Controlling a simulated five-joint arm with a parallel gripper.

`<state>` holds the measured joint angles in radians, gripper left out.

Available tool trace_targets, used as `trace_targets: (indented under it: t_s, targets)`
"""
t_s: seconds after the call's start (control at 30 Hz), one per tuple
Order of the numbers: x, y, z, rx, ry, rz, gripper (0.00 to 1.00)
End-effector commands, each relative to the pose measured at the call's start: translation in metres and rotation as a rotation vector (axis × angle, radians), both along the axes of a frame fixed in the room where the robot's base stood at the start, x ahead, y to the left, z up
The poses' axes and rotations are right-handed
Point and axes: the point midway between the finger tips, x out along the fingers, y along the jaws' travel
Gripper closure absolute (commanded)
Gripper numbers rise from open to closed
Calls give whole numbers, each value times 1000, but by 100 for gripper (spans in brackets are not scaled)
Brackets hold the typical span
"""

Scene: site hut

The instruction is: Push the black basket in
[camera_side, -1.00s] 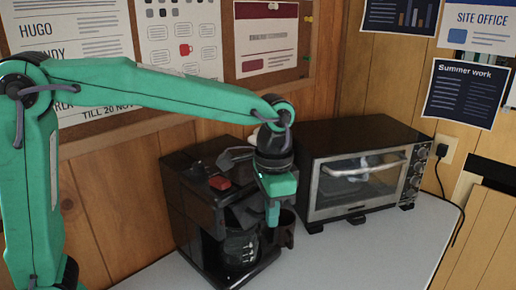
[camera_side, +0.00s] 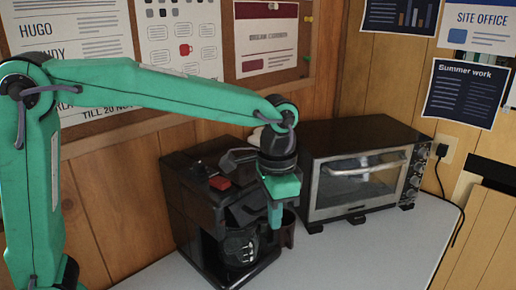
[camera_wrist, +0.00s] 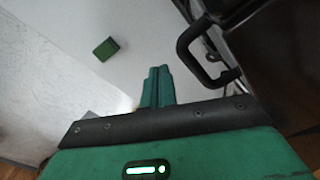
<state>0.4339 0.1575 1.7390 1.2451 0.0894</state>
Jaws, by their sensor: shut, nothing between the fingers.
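The black basket (camera_side: 243,212) sits at the front of the black coffee maker (camera_side: 190,205), above the glass carafe (camera_side: 240,246). It is partly hidden behind my gripper, and I cannot tell how far it sticks out. My gripper (camera_side: 275,224) is shut and empty, pointing down just in front and to the right of the basket; I cannot tell whether they touch. In the wrist view my shut fingers (camera_wrist: 155,75) are left of a black loop handle (camera_wrist: 190,45) on the dark machine; which part it belongs to is unclear.
A toaster oven (camera_side: 365,125) stands to the right, close to my gripper. A dark brown part (camera_side: 287,230) shows beside my fingers. A small green block (camera_wrist: 106,48) lies on the pale table in the wrist view. The table's front right is clear.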

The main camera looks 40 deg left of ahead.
Motion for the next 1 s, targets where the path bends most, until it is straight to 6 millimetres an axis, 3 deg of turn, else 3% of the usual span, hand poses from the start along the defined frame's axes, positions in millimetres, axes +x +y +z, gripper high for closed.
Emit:
trace_targets:
  t_s: [0.27, 1.0]
  targets:
    - [0, 0, 8, 0, -1, 0, 100]
    - [0, 0, 60, -1, -2, 0, 100]
